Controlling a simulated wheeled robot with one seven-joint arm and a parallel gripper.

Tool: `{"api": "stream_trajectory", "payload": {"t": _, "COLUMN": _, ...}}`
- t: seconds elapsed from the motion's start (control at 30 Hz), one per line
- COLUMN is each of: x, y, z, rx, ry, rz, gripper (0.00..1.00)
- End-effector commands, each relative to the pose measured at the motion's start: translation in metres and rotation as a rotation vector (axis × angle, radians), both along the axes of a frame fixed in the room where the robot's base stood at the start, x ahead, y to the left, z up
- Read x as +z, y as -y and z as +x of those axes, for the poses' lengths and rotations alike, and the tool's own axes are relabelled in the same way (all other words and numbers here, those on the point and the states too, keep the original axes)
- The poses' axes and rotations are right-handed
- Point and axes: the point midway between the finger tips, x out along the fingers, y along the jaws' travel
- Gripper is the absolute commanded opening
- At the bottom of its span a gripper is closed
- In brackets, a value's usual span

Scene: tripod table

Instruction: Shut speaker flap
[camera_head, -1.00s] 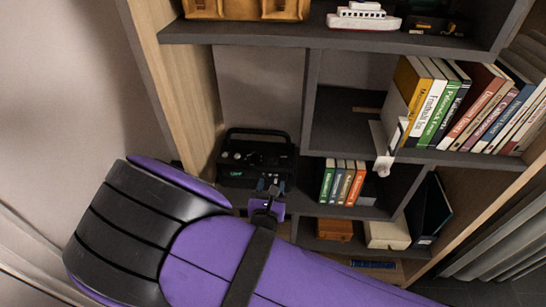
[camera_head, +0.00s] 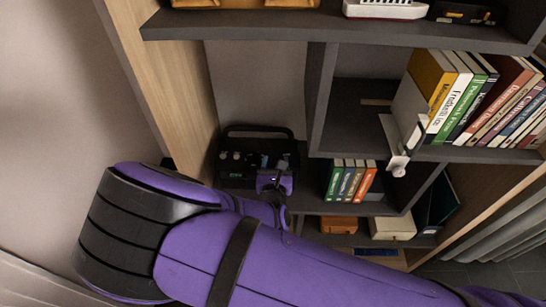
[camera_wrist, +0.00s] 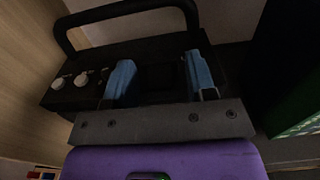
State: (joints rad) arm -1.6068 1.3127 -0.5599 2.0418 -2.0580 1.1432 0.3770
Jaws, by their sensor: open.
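The speaker is a black box (camera_head: 236,172) with a carry handle and light knobs, standing in a shelf compartment left of centre in the head view. My gripper (camera_head: 272,180) is in front of its right part. In the wrist view the speaker (camera_wrist: 60,97) fills the upper middle, with its handle arching above and pale knobs at the left. My open gripper (camera_wrist: 160,78) has its two blue-padded fingers apart over the speaker's dark face, with nothing seen between them but that face. I cannot make out the flap or whether the fingers touch the speaker.
Several small books (camera_head: 351,181) stand right of the speaker. A wooden side panel (camera_head: 165,90) is close on its left. A shelf board (camera_head: 330,27) runs above. A white bracket-like piece (camera_head: 396,150) sticks out beside the upper books.

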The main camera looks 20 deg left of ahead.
Motion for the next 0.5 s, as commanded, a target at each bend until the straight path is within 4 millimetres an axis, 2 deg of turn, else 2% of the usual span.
{"api": "stream_trajectory", "payload": {"t": 0.27, "x": -0.0001, "y": 0.0004, "z": 0.0004, "rx": 0.001, "ry": -0.001, "rz": 0.0, "gripper": 0.51}}
{"api": "stream_trajectory", "payload": {"t": 0.37, "x": -0.0001, "y": 0.0005, "z": 0.0004, "rx": 0.001, "ry": -0.001, "rz": 0.0, "gripper": 0.33}}
{"api": "stream_trajectory", "payload": {"t": 0.43, "x": 0.0, "y": 0.0005, "z": 0.0004, "rx": 0.001, "ry": -0.001, "rz": 0.0, "gripper": 0.17}}
{"api": "stream_trajectory", "payload": {"t": 0.47, "x": -0.0001, "y": 0.0004, "z": 0.0004, "rx": 0.001, "ry": -0.001, "rz": 0.0, "gripper": 0.12}}
{"api": "stream_trajectory", "payload": {"t": 0.5, "x": 0.0, "y": 0.0004, "z": 0.0004, "rx": 0.001, "ry": -0.001, "rz": 0.0, "gripper": 0.12}}
